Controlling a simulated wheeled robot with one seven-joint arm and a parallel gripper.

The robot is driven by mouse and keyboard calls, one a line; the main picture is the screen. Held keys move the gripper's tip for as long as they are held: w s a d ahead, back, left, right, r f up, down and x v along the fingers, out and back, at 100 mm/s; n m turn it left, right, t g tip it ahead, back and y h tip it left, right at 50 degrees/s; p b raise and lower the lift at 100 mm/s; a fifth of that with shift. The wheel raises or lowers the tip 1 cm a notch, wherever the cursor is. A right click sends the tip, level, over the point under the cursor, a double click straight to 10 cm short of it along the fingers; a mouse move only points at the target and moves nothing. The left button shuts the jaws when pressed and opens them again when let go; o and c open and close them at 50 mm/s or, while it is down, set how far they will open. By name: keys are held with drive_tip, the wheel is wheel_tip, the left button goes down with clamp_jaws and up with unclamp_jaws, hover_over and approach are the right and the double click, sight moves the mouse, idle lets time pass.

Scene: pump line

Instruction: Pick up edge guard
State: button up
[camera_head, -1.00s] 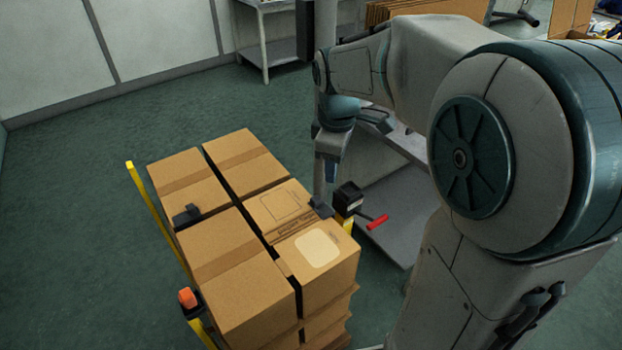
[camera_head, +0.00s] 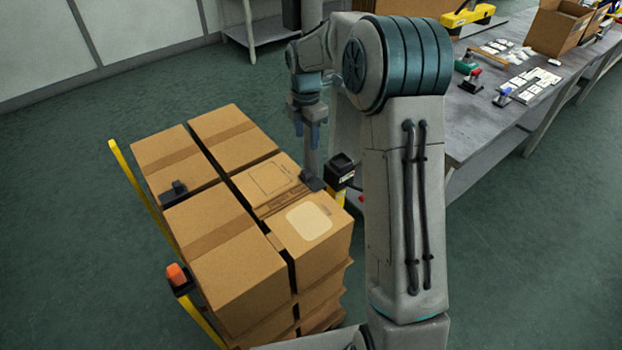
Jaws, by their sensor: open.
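Two small dark pieces that look like edge guards sit on the stacked cartons. One edge guard (camera_head: 312,180) is at the right edge of the stack, beside the black-topped yellow post. The other edge guard (camera_head: 174,190) is near the left edge, by the gap between two cartons. My gripper (camera_head: 307,132) points down with bluish fingers. In the picture it is just above the right-hand piece; its exact height and distance are hard to tell. It is open and nothing shows between its fingers.
The cartons (camera_head: 225,245) form a tall block with narrow gaps. Yellow posts stand around it, one with an orange top (camera_head: 177,275). A grey workbench (camera_head: 485,115) at the right holds tools, small parts and an open box. The floor (camera_head: 540,270) at right is clear.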

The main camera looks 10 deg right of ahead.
hover_over(308, 170)
drive_tip(key=f, duration=0.6)
drive_tip(key=shift+w+a+f, duration=0.1)
drive_tip(key=shift+w+f, duration=0.1)
drive_tip(key=shift+s+f+p, duration=0.15)
drive_tip(key=shift+f+p, duration=0.25)
drive_tip(key=shift+f, duration=2.2)
clamp_jaws()
